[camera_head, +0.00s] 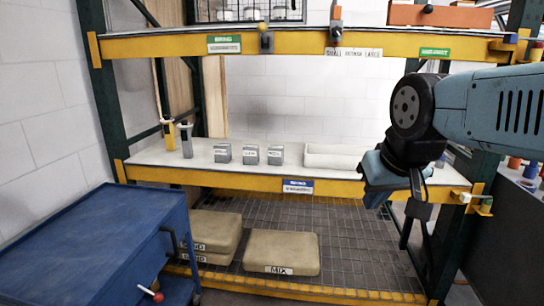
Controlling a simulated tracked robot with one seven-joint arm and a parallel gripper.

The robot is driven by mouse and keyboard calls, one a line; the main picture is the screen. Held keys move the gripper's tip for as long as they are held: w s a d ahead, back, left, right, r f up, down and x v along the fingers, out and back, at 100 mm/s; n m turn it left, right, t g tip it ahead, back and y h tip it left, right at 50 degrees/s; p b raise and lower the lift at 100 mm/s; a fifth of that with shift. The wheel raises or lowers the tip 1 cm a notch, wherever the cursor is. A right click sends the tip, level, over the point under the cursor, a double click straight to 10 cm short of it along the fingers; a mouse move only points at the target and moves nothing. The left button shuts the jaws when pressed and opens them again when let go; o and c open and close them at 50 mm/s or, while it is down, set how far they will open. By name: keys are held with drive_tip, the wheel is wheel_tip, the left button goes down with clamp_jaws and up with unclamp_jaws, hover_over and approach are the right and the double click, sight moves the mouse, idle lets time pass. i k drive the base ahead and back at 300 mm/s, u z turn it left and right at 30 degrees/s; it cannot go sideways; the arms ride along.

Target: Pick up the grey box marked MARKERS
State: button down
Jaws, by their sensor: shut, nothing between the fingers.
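Three small grey boxes with white labels stand in a row on the middle shelf: a left box (222,153), a middle box (250,154) and a right box (275,154). The lettering is too small to tell which one is marked MARKERS. My gripper (378,192) hangs at the right, in front of the shelf's front edge and well to the right of the boxes. It is shut and empty, and apart from the boxes.
A long white tray (335,149) lies between the boxes and my gripper, partly behind it. Yellow-and-grey tools (168,136) stand left of the boxes. The upper shelf beam (290,43) spans above. Sacks (281,248) lie below. A blue cabinet (90,235) stands front left.

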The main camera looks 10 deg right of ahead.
sight(222, 151)
drive_tip(key=z, duration=0.55)
drive_tip(key=k, duration=1.25)
drive_tip(key=z, duration=0.3)
drive_tip(key=i, duration=1.55)
drive_tip(key=u, duration=0.9)
drive_tip(key=i, duration=0.9)
drive_tip(key=u, duration=1.1)
drive_tip(key=i, duration=0.75)
drive_tip(key=u, duration=0.4)
drive_tip(key=k, duration=0.15)
drive_tip(key=u, duration=0.15)
